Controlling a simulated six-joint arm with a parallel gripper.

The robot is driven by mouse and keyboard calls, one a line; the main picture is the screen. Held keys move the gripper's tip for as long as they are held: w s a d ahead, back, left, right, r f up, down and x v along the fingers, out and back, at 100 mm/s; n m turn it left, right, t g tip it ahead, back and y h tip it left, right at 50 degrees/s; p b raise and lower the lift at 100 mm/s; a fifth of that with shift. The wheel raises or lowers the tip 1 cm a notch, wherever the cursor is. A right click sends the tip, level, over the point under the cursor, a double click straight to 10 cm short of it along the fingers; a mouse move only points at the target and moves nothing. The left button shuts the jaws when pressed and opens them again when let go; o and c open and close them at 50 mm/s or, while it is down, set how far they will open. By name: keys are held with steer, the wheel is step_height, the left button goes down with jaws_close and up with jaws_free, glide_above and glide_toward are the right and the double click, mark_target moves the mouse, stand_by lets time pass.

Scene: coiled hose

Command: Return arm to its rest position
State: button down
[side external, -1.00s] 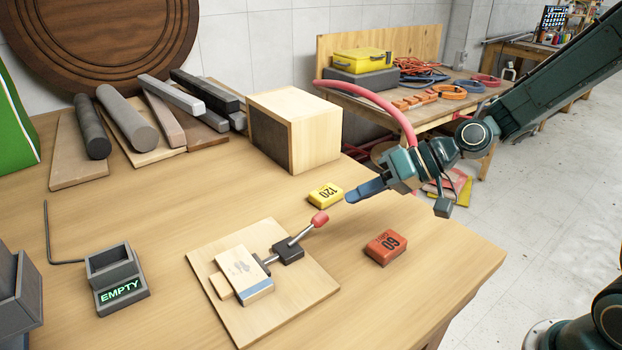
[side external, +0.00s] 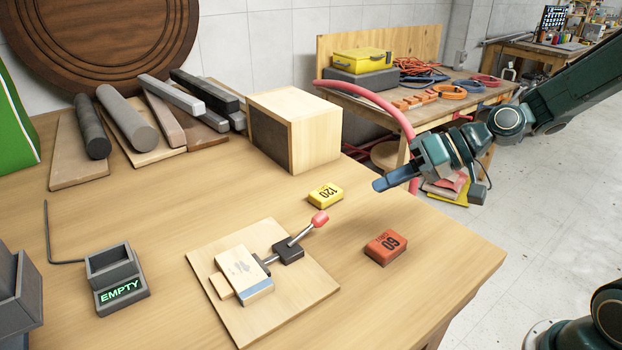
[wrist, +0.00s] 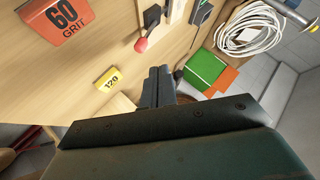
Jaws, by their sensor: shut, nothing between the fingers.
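My gripper (side external: 382,184) is shut and empty. It hangs in the air above the right part of the workbench, beyond the orange 60 block (side external: 386,247) and to the right of the yellow 120 block (side external: 325,195). In the wrist view its closed fingers (wrist: 158,78) point away over the bench. The orange 60 grit block (wrist: 60,20) and the yellow 120 block (wrist: 109,79) lie on the wood surface there, clear of the fingers.
A toggle clamp with a red handle (side external: 319,218) sits on a light board (side external: 318,285) with a wooden block. A large wooden box (side external: 318,132) stands behind. A grey EMPTY bin (side external: 112,268) is at left. A red hose (side external: 370,92) arches behind my gripper. A coiled white hose (wrist: 250,28) shows in the wrist view.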

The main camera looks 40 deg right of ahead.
steer(key=s+d+r+h, duration=0.2)
steer(key=s+h, duration=0.1)
steer(key=s, duration=0.3)
steer(key=s+d+r+g+h, duration=0.1)
steer(key=s+d+h, duration=0.1)
steer(key=s, duration=0.5)
steer(key=s+d+r+h, duration=0.2)
steer(key=s+d+h, duration=0.1)
steer(key=s, duration=0.3)
steer(key=shift+s+d+r+g+h, duration=0.2)
steer(key=shift+r+g+h, duration=0.1)
steer(key=shift+g, duration=0.1)
